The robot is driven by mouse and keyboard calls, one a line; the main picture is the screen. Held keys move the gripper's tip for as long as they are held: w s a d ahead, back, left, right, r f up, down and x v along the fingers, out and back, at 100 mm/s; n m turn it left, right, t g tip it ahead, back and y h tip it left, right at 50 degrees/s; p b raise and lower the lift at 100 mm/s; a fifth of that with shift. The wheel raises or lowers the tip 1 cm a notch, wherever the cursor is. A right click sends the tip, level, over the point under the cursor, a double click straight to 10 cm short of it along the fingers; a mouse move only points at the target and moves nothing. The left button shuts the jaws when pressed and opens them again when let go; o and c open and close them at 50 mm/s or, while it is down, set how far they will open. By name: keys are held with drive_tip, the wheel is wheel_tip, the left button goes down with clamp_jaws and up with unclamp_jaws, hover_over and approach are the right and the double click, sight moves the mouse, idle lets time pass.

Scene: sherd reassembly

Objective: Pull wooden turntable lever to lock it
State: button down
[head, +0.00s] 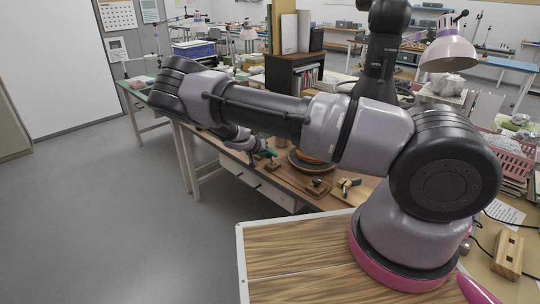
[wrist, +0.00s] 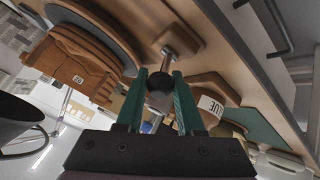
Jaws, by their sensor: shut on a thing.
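My gripper (wrist: 160,88) has its two green fingers shut around the black ball knob (wrist: 159,98) of the lever in the wrist view. The lever's metal rod (wrist: 181,41) runs from the knob to a wooden base (wrist: 158,12). The dark turntable disc (wrist: 112,27) is beside the lever, with a banded brown clay vessel (wrist: 75,62) on it. In the head view, my gripper (head: 265,153) is low over the bench beside the turntable (head: 296,164). My arm hides part of the turntable and vessel there.
A wooden block with a dark knob (head: 317,185) and a small yellow-and-black item (head: 347,186) lie on the bench near its front edge. In the wrist view, a wooden piece with a white label (wrist: 210,106) is close right of the fingers. Open floor (head: 110,210) is at the left.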

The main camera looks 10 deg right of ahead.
idle(0.3)
drive_tip(key=c, duration=0.6)
unclamp_jaws()
drive_tip(key=shift+f, duration=0.1)
drive_tip(key=shift+o, duration=0.2)
drive_tip(key=shift+s+a, duration=0.1)
drive_tip(key=v, duration=1)
drive_tip(key=shift+r, duration=0.35)
drive_tip(key=shift+s+a, duration=0.1)
drive_tip(key=shift+a, duration=0.05)
